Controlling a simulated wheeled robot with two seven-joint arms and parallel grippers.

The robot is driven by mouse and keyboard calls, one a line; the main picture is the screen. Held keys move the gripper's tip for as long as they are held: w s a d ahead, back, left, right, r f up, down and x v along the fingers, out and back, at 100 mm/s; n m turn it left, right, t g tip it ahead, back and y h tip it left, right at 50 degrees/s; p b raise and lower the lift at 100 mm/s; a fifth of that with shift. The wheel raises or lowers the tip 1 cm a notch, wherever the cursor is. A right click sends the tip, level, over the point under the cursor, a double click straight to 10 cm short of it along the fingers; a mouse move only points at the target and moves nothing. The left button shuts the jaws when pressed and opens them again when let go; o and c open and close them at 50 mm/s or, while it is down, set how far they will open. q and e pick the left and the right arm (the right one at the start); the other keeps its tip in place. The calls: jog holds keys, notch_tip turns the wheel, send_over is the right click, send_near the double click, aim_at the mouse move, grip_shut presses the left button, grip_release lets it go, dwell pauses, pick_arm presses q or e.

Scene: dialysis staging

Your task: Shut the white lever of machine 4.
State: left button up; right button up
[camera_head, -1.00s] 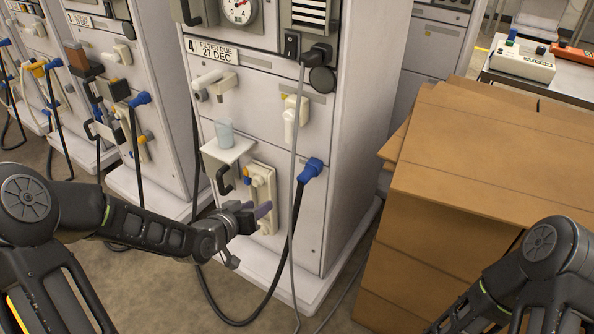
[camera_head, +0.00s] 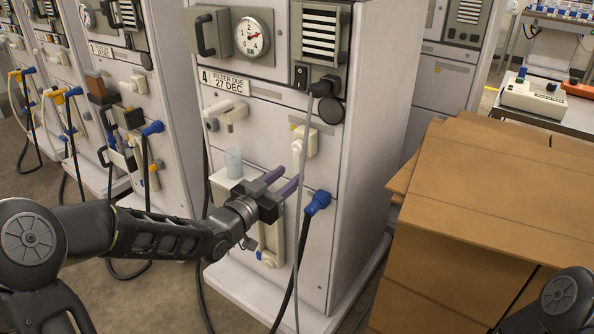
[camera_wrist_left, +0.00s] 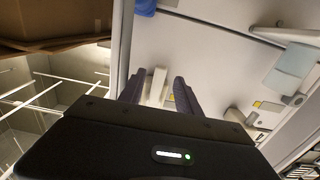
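Machine 4 (camera_head: 262,128) carries the label "4 FILTER DUE 27 DEC". A white lever (camera_head: 311,145) on a cream mount hangs down on its right half, below the black plug. A second pale handle (camera_head: 228,114) sits at the upper left of the same panel. My left gripper (camera_head: 298,167) is open, its purple fingers raised just below and in front of the right lever. In the left wrist view the white lever (camera_wrist_left: 157,83) shows between the open fingers (camera_wrist_left: 158,95); contact cannot be told. My right gripper is out of view; only part of that arm shows.
A grey cable and a dark hose with a blue connector (camera_head: 318,202) run beside the left gripper. A cup (camera_head: 233,162) stands on a small shelf left of it. Cardboard boxes (camera_head: 480,190) stand to the right. Other machines (camera_head: 140,80) stand to the left.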

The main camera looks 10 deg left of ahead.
aim_at(295, 171)
pick_arm(q)
jog(key=shift+x, duration=2.35)
jog(key=shift+c, duration=0.2)
grip_shut()
